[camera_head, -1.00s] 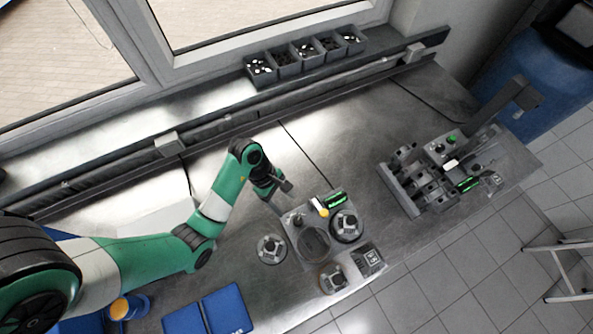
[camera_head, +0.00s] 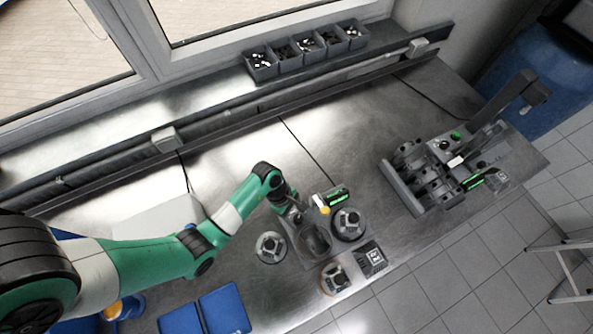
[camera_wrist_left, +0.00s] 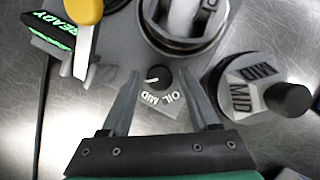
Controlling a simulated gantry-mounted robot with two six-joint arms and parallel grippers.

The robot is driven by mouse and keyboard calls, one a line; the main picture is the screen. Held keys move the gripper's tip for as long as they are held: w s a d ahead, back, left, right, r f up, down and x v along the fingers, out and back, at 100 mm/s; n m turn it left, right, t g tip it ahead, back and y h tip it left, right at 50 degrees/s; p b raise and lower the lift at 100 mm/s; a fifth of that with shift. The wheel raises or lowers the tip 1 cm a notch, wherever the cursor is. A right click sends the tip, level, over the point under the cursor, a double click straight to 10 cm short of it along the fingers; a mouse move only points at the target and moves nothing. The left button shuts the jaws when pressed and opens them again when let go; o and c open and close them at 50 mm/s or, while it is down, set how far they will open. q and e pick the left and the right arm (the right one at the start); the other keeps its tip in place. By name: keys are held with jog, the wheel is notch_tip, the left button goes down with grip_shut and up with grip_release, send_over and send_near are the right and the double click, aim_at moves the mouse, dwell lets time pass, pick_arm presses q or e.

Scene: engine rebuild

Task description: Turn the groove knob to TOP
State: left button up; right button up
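The groove knob (camera_wrist_left: 158,78) is a small dark round knob on the grey fixture (camera_wrist_left: 135,35). Its white mark points left in the left wrist view. The labels MID and OIL show below it; I cannot read a TOP label. My left gripper (camera_wrist_left: 161,72) is open, with one finger on each side of the knob and gaps between. Its height above the knob is hard to judge. In the head view my left gripper (camera_head: 297,212) is over the fixture's upper left corner (camera_head: 288,222), hiding the knob. My right gripper is not in view.
A green READY display (camera_wrist_left: 62,30) and a yellow-handled tool (camera_wrist_left: 84,35) stand close by. A round part labelled MID (camera_wrist_left: 242,88) is at the right. An engine block (camera_head: 425,180) stands farther right on the bench, and small-parts bins (camera_head: 283,54) line the ledge.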

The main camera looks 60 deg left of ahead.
pick_arm(q)
grip_shut()
jog(key=shift+r+m+p, duration=0.2)
jog(key=shift+m+p, duration=0.2)
jog(key=shift+p, duration=0.1)
jog(key=shift+f+m, duration=0.15)
jog(key=shift+m, duration=0.25)
jog(key=shift+o, duration=1.1)
grip_release()
jog(key=p+v, duration=0.2)
jog(key=v, duration=0.9)
jog(key=shift+w+a+r+p, duration=0.25)
jog(key=shift+p, duration=0.15)
